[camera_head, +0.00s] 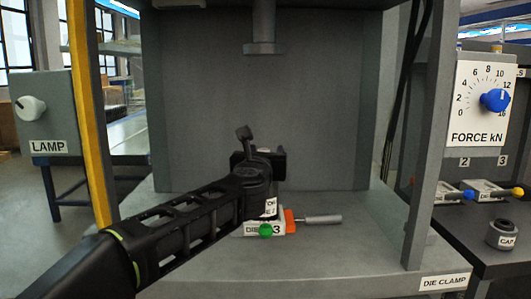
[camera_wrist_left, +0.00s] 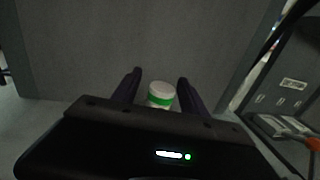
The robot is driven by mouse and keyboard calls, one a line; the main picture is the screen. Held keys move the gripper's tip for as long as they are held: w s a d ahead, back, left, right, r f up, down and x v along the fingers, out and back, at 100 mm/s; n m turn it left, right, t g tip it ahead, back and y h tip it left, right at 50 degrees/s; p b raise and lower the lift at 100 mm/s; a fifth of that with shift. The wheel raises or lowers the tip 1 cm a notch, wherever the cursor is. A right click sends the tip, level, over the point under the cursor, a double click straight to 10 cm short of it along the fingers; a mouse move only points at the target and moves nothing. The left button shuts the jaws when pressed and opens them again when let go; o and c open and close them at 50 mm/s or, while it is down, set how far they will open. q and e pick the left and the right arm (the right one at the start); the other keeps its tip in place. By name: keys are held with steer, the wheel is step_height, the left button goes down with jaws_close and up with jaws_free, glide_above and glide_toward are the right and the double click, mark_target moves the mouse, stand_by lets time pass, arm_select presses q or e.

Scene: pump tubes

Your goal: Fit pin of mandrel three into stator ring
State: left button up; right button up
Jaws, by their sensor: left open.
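My left gripper (camera_head: 262,145) is open inside the press frame, its arm coming in from the left. Its two fingers also show in the left wrist view (camera_wrist_left: 159,82). A white cylinder with a green band (camera_wrist_left: 161,95) stands between them there, with visible gaps to both fingers; I cannot tell whether it is mandrel three. In the head view my gripper and wrist hide it. A pale die block marked 3 (camera_head: 252,230) with a green knob (camera_head: 265,230) sits below my wrist. A partly covered label ending in "TOR" shows above it; the stator ring itself is hidden.
An orange clamp piece (camera_head: 290,221) with a grey handle (camera_head: 322,219) lies right of the block. The press ram (camera_head: 263,47) hangs overhead. A yellow post (camera_head: 88,110) and a grey post (camera_head: 433,140) flank the bay. The right side of the press base is clear.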

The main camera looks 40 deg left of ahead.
arm_select(q)
steer(key=v, duration=0.7)
steer(key=shift+s+d, duration=0.15)
steer(key=shift+s, duration=0.2)
stand_by(1.1)
